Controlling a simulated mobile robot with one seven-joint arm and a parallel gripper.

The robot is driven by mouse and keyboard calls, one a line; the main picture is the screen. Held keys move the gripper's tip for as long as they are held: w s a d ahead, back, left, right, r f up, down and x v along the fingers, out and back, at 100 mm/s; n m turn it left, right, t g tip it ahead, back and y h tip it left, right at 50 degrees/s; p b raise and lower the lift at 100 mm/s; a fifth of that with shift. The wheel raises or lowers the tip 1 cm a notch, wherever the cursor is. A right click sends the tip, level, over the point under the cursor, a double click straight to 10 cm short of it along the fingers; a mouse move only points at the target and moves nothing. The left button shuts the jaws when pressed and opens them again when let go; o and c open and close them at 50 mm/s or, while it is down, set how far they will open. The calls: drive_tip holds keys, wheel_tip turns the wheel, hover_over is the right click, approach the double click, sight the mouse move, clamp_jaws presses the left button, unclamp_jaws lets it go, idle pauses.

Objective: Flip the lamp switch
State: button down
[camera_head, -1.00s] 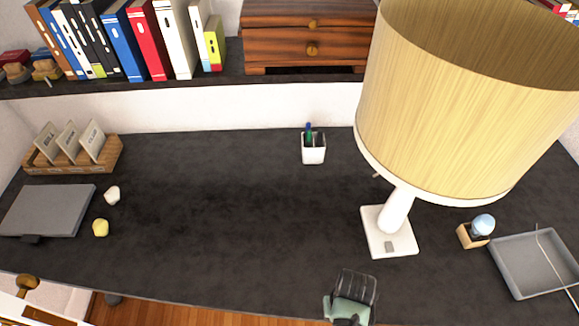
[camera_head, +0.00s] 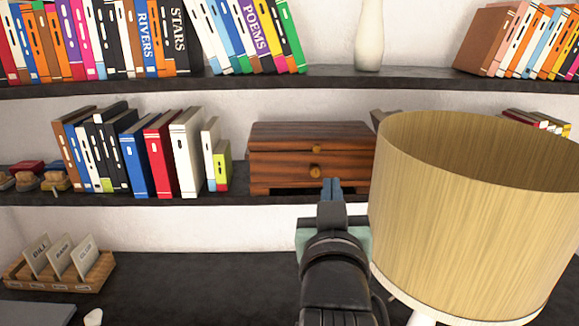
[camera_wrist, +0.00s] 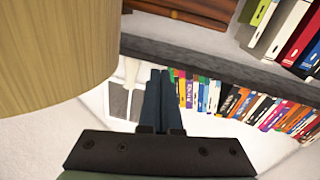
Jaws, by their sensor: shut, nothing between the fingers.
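The lamp's pale wooden shade (camera_head: 470,200) fills the right of the head view, with a short bit of its white stem (camera_head: 422,318) below. The lamp's base and the switch are below the picture and out of sight. The shade (camera_wrist: 50,50) also fills the upper left of the wrist view.
The wooden drawer box (camera_head: 275,157) stands on the lower shelf (camera_head: 200,205) beside several books (camera_head: 160,150). More books and a white vase (camera_head: 369,35) are on the upper shelf. The card holder (camera_head: 60,276) sits at the desk's left. The desk's middle is bare.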

drive_tip(key=s+a+r+t+y+b, duration=0.1)
drive_tip(key=s+a+r+t, duration=0.2)
drive_tip(key=s+r, duration=0.5)
drive_tip(key=s+a+r+t+y+b, duration=0.1)
drive_tip(key=s+a+r+t, duration=0.2)
drive_tip(key=r, duration=1.1)
drive_tip(key=s+t, duration=0.3)
drive_tip(key=s, duration=0.3)
drive_tip(key=shift+s+a+r, duration=0.15)
drive_tip(key=shift+s+a, duration=0.05)
drive_tip(key=shift+s, duration=0.05)
drive_tip(key=shift+d, duration=0.1)
